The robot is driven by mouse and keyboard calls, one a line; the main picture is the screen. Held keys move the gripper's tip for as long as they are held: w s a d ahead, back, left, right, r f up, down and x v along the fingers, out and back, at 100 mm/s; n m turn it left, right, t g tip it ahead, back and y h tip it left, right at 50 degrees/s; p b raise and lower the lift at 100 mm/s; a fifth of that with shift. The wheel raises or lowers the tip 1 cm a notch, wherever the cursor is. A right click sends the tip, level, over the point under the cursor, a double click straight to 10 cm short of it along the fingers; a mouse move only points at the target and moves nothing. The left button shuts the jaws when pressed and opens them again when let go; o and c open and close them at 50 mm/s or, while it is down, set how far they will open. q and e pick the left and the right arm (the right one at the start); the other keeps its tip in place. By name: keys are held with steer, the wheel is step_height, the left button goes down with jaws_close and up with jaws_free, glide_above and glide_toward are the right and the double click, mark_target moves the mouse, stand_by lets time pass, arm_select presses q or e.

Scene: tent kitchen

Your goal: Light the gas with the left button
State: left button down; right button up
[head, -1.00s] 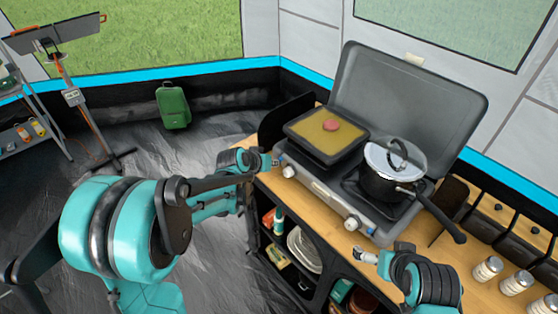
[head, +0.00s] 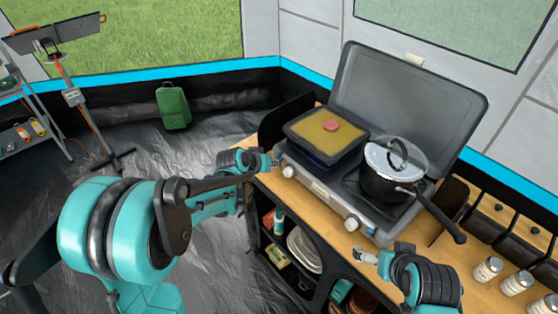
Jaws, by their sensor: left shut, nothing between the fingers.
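The grey gas stove (head: 319,187) stands on the wooden counter with its lid raised. Its left knob (head: 289,171) and right knob (head: 352,225) are on the front panel. My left gripper (head: 274,162) is shut and empty, with its tip at the left end of the stove front, just left of the left knob. I cannot tell whether it touches. A square pan (head: 324,139) with yellow contents and a round reddish piece sits on the left burner. A bluish tint shows beneath it. My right gripper (head: 368,257) is low, in front of the right knob; its fingers are too small to read.
A lidded pot (head: 385,184) stands on the right burner, its handle pointing to the lower right. Several shakers (head: 488,268) stand on the counter at the right. Shelves with dishes (head: 304,250) are below the stove.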

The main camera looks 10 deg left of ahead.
arm_select(q)
steer(key=shift+s+a, duration=0.3)
steer(key=shift+s, duration=0.1)
steer(key=s+a, duration=0.1)
steer(key=s, duration=0.1)
steer(key=s+a, duration=0.2)
stand_by(0.4)
stand_by(0.5)
steer(key=s+r+y, duration=0.1)
steer(key=s+r, duration=0.1)
steer(key=s, duration=1)
steer(key=s+r+g+y, duration=0.1)
steer(key=s+r+y, duration=0.1)
steer(key=s, duration=1)
steer(key=shift+d+r+g, duration=0.3)
steer(key=shift+d+r, duration=0.1)
steer(key=shift+r, duration=0.15)
